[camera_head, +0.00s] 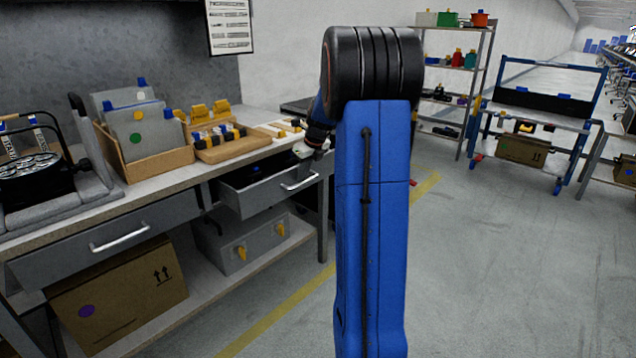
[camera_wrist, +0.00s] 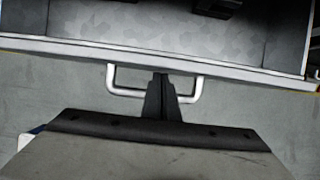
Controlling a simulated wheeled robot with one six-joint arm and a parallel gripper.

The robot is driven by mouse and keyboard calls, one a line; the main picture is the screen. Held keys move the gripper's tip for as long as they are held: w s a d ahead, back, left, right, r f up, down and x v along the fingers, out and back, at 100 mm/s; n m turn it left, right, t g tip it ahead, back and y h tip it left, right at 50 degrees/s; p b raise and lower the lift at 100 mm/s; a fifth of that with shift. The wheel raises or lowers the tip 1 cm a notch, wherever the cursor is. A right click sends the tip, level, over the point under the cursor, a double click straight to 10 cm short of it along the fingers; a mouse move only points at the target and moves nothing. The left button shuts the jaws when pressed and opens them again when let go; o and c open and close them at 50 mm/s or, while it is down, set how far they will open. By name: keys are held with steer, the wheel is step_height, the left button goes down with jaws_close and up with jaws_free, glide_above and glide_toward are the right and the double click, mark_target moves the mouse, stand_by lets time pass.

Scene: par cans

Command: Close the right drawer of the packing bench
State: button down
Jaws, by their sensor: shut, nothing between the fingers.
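The right drawer (camera_head: 262,197) of the packing bench (camera_head: 196,177) stands pulled out, with dark things inside. Its silver bar handle (camera_head: 300,183) is on the front. In the wrist view the drawer's front edge (camera_wrist: 60,47) runs across the picture, and the handle (camera_wrist: 125,91) sticks out toward me. My gripper (camera_wrist: 160,80) is shut and empty, with its fingertips at the middle of the handle, close to the drawer front. I cannot tell whether they touch it. In the head view my gripper (camera_head: 303,150) shows only partly beside the drawer, behind my arm.
The left drawer (camera_head: 104,245) looks shut. A cardboard box (camera_head: 120,295) and a grey case (camera_head: 240,240) stand on the lower shelf. The bench top holds a file box (camera_head: 150,160) and a wooden tray (camera_head: 230,150).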

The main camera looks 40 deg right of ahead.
steer(key=w, duration=0.8)
steer(key=w+a, duration=0.1)
steer(key=w, duration=0.3)
steer(key=shift+w, duration=0.7)
steer(key=shift+w+r, duration=0.1)
steer(key=shift+w, duration=0.05)
